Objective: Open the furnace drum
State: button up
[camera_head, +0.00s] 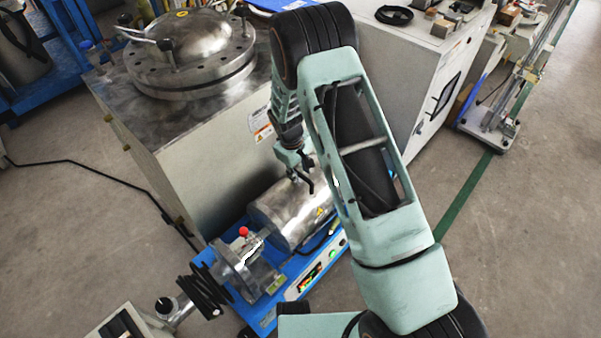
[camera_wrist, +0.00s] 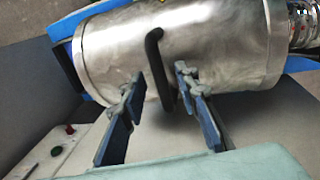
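The furnace drum (camera_head: 290,212) is a shiny metal cylinder lying on a blue-framed bench unit in the head view. It fills the upper part of the wrist view (camera_wrist: 215,45), where its black curved handle (camera_wrist: 160,70) stands out from its side. My gripper (camera_head: 302,180) is just above the drum in the head view. In the wrist view my gripper (camera_wrist: 159,95) is open, with one finger on each side of the handle and gaps on both sides. The drum looks closed. My arm hides part of its right end in the head view.
A metal flange with a red knob (camera_head: 243,231) and a black bellows (camera_head: 203,291) sit left of the drum. A control panel (camera_head: 318,272) is on the unit's front. A large steel-topped cabinet (camera_head: 190,130) stands behind, and a white cabinet (camera_head: 425,75) is to the right.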

grip_shut()
jog(key=shift+w+d, duration=0.1)
jog(key=shift+d, duration=0.05)
dwell(0.4)
